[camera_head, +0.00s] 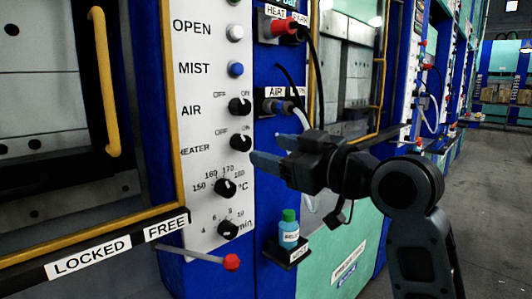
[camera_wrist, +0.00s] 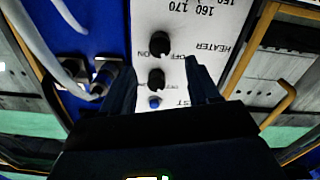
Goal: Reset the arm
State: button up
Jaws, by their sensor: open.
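My arm reaches in from the right in the head view. My gripper (camera_head: 277,140) is open and empty, in front of the blue strip to the right of the white control panel (camera_head: 205,60). Its fingers point left towards the panel, near the air knob (camera_head: 240,106) and heater knob (camera_head: 241,142). In the wrist view, which shows the panel upside down, the open fingers (camera_wrist: 158,66) frame the heater knob (camera_wrist: 160,42) and air knob (camera_wrist: 156,77). The blue mist button (camera_wrist: 154,102) shows nearer the gripper body. I cannot tell whether a finger touches the panel.
A press door with a yellow handle (camera_head: 104,82) stands at left. Below are a red-tipped lever (camera_head: 232,262) and a green-capped bottle (camera_head: 289,229) on a small shelf. Hoses and connectors (camera_head: 278,106) sit close behind my gripper. Open floor (camera_head: 495,190) lies at right.

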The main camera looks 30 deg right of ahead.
jog(key=s+a+f+m+h+p, duration=0.1)
jog(key=s+f+m+h, duration=0.25)
jog(key=s+f, duration=0.65)
jog(key=s+a+f+m+h, duration=0.15)
jog(key=s+f+m, duration=0.35)
jog(key=f, duration=0.8)
jog(key=s+f+n+g+p, duration=0.1)
jog(key=s+f+g, duration=0.1)
jog(key=s, duration=2.6)
jog(key=shift+d+f+n+h, duration=0.15)
jog(key=shift+f+n+h, duration=0.2)
jog(key=shift+f, duration=0.15)
